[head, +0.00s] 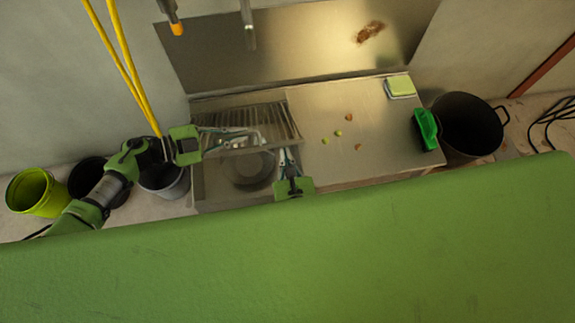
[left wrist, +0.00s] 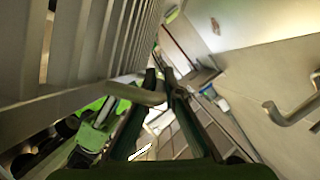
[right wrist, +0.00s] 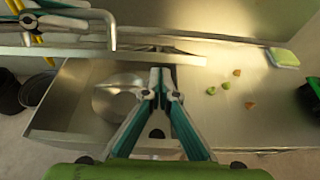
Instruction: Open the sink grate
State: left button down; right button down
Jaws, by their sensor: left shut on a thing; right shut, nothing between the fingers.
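The sink grate (head: 262,120), a slatted metal panel, is tilted up at the back of the sink (head: 210,182). Its slats fill the left of the left wrist view (left wrist: 70,50). My left gripper (head: 240,133) is shut on the grate's bent-bar handle (left wrist: 150,96). The handle also shows in the right wrist view (right wrist: 112,30), with my left fingers at its top left. My right gripper (head: 287,155) is shut and empty over the sink's right front part, below the grate's edge (right wrist: 130,56). A round metal pan or bowl (right wrist: 118,95) lies in the open basin.
Food scraps (head: 338,133) lie on the counter right of the sink. A sponge (head: 399,87) and green brush (head: 425,129) are at its right end, beside a dark pot (head: 470,125). Buckets (head: 36,192) stand left. Taps (head: 248,25) hang above.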

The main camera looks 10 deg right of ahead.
pick_arm(q)
jog(key=shift+r, duration=0.15)
pick_arm(e)
jog(key=shift+w+r, duration=0.15)
jog(key=shift+r, duration=0.1)
